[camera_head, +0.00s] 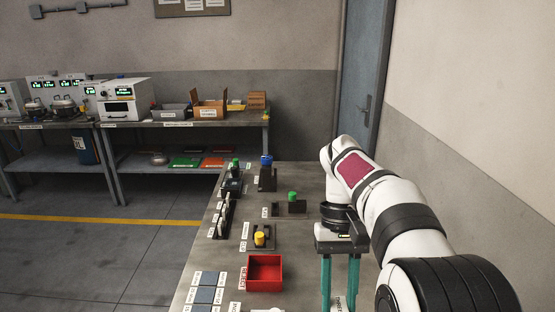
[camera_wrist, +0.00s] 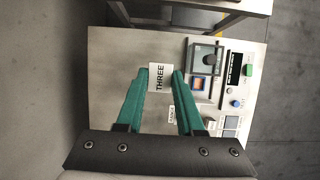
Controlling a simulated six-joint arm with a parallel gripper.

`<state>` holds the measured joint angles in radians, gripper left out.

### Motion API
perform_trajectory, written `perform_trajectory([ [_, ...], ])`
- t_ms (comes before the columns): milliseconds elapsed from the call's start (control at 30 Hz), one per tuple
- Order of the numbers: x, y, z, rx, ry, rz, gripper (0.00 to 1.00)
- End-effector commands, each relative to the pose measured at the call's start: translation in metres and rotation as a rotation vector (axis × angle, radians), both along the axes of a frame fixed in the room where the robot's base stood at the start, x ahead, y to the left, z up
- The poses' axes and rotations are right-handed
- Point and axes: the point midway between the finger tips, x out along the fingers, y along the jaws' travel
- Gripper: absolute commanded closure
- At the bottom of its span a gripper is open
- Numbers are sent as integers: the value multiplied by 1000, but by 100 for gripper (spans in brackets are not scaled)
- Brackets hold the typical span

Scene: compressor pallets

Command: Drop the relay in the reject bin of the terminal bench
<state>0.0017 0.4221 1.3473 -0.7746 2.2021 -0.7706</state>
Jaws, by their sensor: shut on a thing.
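My gripper (camera_head: 340,290) points down over the right side of the near bench, with its two teal fingers apart. In the wrist view the fingertips (camera_wrist: 161,75) stand either side of a white patch reading "THREE" (camera_wrist: 160,78). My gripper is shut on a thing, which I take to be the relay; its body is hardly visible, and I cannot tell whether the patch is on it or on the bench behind. A red open-topped bin (camera_head: 265,259) stands on the bench, left of my gripper.
On the near bench (camera_head: 222,262), a yellow-topped part (camera_head: 259,238), a green-topped part (camera_head: 292,197) and a blue-topped part (camera_head: 266,160) stand beyond the bin. Blue-grey pads (camera_head: 205,295) lie left of it. A back bench (camera_head: 140,118) holds instruments and trays. A wall is at the right.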

Motion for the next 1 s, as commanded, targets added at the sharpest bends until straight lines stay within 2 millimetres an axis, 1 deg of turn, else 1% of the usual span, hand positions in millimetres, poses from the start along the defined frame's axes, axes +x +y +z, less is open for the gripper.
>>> perform_trajectory([
  [333, 1, 0, -1, 0, 0, -2, 100],
  [400, 6, -1, -5, 0, 2, -56, 100],
  [467, 15, -3, -11, 1, 3, -155, 100],
  [567, 38, -4, -25, 2, 4, -413, 100],
  [600, 49, -4, -31, 3, 5, -537, 100],
  [667, 65, -4, -40, 3, 5, -724, 100],
  [867, 123, -1, -65, 8, 3, -1419, 100],
  [900, 135, 0, -70, 8, 5, -1568, 100],
  [967, 154, 1, -75, 9, 4, -1791, 100],
  [1000, 166, 2, -79, 10, 4, -1937, 100],
])
